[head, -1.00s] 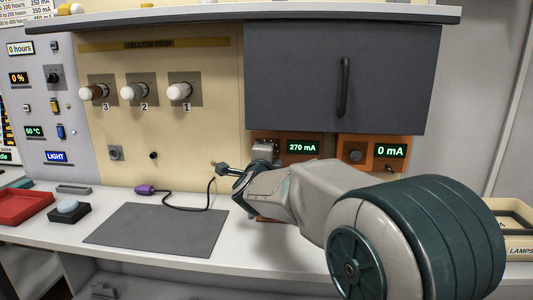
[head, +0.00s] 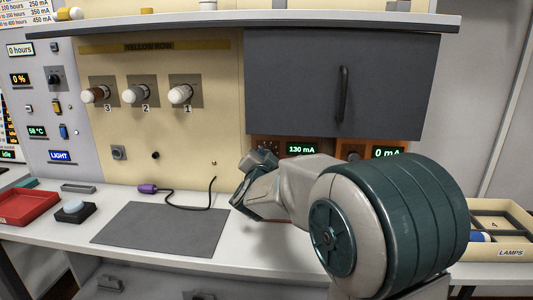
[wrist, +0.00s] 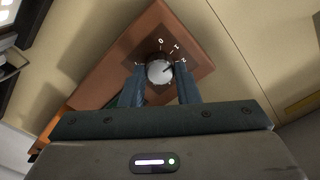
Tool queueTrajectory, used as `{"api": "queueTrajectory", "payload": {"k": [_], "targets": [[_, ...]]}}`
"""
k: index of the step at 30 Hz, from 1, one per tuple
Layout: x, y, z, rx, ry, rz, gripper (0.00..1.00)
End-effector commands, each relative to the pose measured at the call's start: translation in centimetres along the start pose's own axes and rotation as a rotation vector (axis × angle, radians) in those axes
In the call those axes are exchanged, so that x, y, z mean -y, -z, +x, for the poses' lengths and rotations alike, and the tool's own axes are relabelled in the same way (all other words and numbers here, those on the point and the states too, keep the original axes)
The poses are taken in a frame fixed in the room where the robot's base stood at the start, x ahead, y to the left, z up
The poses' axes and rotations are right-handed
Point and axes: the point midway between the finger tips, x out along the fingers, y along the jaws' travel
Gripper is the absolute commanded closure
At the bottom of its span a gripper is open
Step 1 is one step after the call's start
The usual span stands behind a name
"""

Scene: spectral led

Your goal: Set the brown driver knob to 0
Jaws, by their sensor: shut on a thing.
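The brown driver (wrist: 112,62) fills the middle of the wrist view. Its round pale knob (wrist: 159,72) has a printed dial around it, with a 0 mark above the knob. My gripper (wrist: 161,76) is shut on this knob, one finger on each side. The exact pointer direction is hard to read. In the head view my gripper (head: 267,157) is at the driver's left part, hiding most of the knob and the lower front. The driver's green display (head: 302,148) reads 130 mA.
A grey cabinet door (head: 342,85) hangs just above my arm. An orange driver (head: 352,150) reading 0 mA stands to the right, partly hidden. A black cable with a purple plug (head: 148,188) lies left, behind the grey mat (head: 160,230). The LAMPS tray (head: 510,254) is far right.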

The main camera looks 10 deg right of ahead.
Motion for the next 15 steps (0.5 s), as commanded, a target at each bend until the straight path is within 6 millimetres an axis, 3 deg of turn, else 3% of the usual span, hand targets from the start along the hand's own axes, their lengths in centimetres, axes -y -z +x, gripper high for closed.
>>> {"api": "queueTrajectory", "payload": {"k": [15], "targets": [[0.11, 0.14, -0.01, 0.002, -0.001, -0.486, 0.94]]}}
